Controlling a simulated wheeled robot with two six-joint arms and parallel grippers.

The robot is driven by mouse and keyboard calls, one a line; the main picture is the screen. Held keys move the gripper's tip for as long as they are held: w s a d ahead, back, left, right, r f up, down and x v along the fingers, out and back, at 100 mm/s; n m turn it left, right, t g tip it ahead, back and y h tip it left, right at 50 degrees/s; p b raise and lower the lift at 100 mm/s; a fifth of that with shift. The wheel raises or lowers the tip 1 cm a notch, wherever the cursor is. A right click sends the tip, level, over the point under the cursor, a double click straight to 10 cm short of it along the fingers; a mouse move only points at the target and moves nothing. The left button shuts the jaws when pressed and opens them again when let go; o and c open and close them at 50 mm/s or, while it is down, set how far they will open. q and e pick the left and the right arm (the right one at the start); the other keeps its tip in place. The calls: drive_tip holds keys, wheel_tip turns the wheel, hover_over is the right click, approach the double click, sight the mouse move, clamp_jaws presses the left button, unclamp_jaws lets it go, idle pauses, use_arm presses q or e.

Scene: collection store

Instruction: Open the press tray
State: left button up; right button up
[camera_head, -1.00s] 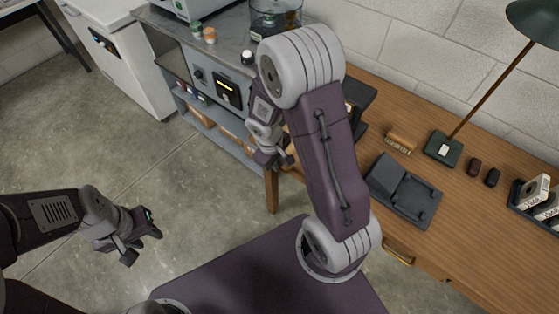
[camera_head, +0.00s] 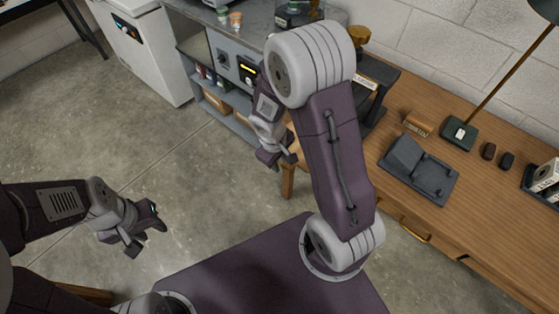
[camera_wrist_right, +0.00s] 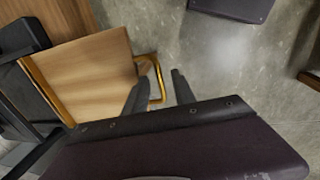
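A black press stand (camera_head: 374,108) with a brass knob (camera_head: 357,38) on top stands at the desk's left end, partly behind my right arm. In the right wrist view, a pale wooden panel (camera_wrist_right: 90,75) bears a brass handle (camera_wrist_right: 160,86); I take it for the press tray. My right gripper (camera_head: 280,160) is open. In the wrist view its fingers (camera_wrist_right: 161,78) lie on either side of the handle's outer part; contact cannot be told. In the head view my arm hides this handle. My left gripper (camera_head: 150,237) is open and empty over the floor.
The desk (camera_head: 500,225) holds a dark grey rest (camera_head: 420,168), a wooden block (camera_head: 418,122) and a lamp base (camera_head: 460,132). A drawer handle (camera_head: 413,230) shows on its front. A grey workbench (camera_head: 225,60) stands behind my right gripper.

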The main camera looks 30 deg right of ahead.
wheel_tip(320, 180, up, 9)
drive_tip(key=a+p, duration=0.1)
drive_tip(key=p, duration=0.1)
drive_tip(key=shift+s+a+p, duration=0.25)
drive_tip(key=shift+s+p, duration=0.05)
drive_tip(key=shift+p, duration=0.1)
